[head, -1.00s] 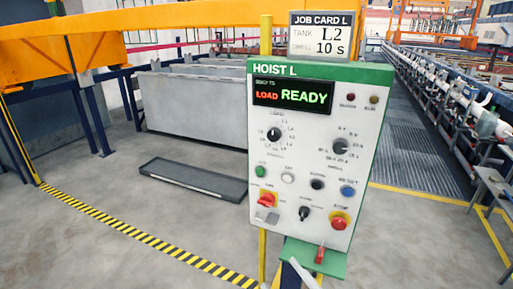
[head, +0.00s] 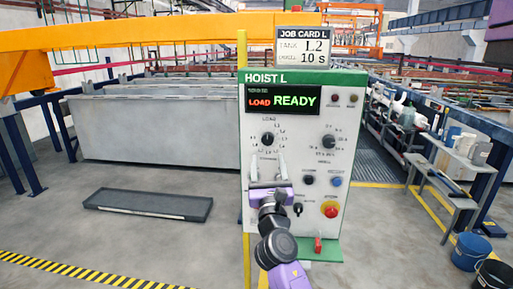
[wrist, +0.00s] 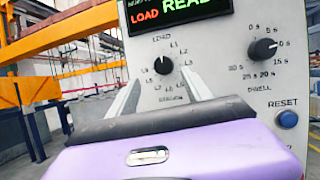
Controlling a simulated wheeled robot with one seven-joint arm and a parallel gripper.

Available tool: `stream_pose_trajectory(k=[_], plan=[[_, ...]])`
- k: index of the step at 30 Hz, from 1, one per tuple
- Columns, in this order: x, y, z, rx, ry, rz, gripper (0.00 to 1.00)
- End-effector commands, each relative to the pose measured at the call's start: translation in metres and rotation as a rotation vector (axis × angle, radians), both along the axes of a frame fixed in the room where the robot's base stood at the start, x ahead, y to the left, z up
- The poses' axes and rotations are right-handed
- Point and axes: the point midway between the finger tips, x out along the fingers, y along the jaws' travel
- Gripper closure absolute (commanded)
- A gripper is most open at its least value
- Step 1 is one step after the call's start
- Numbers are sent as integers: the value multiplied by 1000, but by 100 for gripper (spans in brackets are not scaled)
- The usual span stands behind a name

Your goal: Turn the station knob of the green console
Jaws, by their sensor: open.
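The console (head: 335,190) is a white panel with a green "HOIST L" header. Its display (head: 283,99) reads "LOAD READY". The station knob (head: 267,139) is black and round, at the panel's upper left, ringed by LOAD and L-number marks. It also shows in the wrist view (wrist: 163,66), centred beyond the fingertips. My gripper (head: 267,174) is open and empty, in front of the panel and just below the knob in the picture. In the wrist view the two fingers (wrist: 163,82) appear either side of the knob's lower part, apparently not touching it.
A job card (head: 303,48) above the console reads tank L2, 10 s. The dwell knob (head: 328,142) sits right of the station knob. A red stop button (head: 331,210) and blue reset button (head: 337,182) are lower. A grey tray (head: 148,205) lies on the floor left.

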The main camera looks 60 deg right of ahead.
Motion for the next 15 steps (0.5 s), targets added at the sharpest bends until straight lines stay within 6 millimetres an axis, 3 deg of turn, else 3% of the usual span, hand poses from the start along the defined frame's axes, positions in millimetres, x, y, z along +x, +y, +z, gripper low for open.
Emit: stream_pose_trajectory(k=[8, 15], plan=[[-1, -7, 2, -70, 123, -76, 42], [16, -34, 17, -70, 119, -74, 42]])
